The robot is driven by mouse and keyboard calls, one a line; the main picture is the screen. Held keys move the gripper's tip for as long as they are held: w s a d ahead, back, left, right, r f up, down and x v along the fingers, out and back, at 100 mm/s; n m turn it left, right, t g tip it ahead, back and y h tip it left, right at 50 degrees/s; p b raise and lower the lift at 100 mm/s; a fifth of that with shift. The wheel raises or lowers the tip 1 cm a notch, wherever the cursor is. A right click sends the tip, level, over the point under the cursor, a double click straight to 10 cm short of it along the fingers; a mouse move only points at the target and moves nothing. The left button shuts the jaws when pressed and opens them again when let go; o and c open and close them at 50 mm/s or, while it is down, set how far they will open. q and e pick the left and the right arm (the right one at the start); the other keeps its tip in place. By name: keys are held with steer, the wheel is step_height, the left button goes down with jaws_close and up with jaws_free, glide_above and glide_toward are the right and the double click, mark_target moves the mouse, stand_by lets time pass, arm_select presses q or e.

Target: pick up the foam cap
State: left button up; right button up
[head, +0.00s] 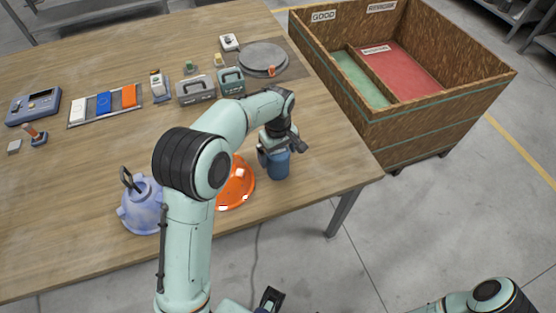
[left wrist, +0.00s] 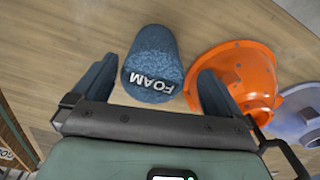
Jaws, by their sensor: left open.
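The foam cap (left wrist: 153,62) is a dark blue speckled cylinder marked FOAM. In the left wrist view it stands between the two fingers of my left gripper (left wrist: 157,90), with a gap showing on each side. In the head view the foam cap (head: 279,166) is near the table's right front part, with my left gripper (head: 281,146) over its top. The left gripper is open. Part of the cap's upper end is hidden by the gripper in the head view.
An orange hood (head: 240,186) lies close beside the cap; one left finger is near it in the wrist view. A pale blue hood (head: 139,207) stands further left. Tools and a tray (head: 104,103) lie at the back. A divided wooden crate (head: 440,122) is at the right.

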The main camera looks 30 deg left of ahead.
arm_select(q)
steer(key=f, duration=0.6)
steer(key=shift+w+a, duration=0.1)
steer(key=shift+w, duration=0.3)
steer(key=shift+r, duration=0.1)
steer(key=c, duration=0.6)
